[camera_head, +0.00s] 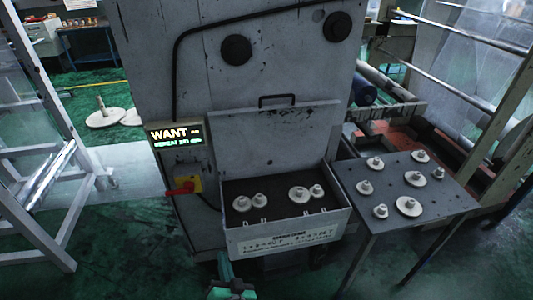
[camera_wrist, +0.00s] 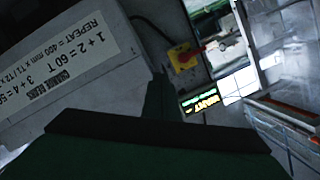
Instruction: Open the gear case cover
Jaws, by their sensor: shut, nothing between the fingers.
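The gear case (camera_head: 285,238) is an open-topped grey box on the front of the machine, with several pale gears inside. Its cover (camera_head: 272,142) stands raised behind the box, with a black handle (camera_head: 277,97) at its top edge. My gripper (camera_head: 226,262) is at the bottom of the head view, below and in front of the case's left part, apart from the handle. It is shut and empty. In the wrist view my gripper (camera_wrist: 161,80) points up past the case's labelled front (camera_wrist: 65,60), which lies to its left. The cover is not seen there.
A red-and-yellow switch (camera_head: 184,186) and a lit display (camera_head: 176,134) are left of the case. A grey table (camera_head: 391,188) with several gears stands close on the right. A metal frame (camera_head: 35,150) stands at the far left. Green floor is clear at the front left.

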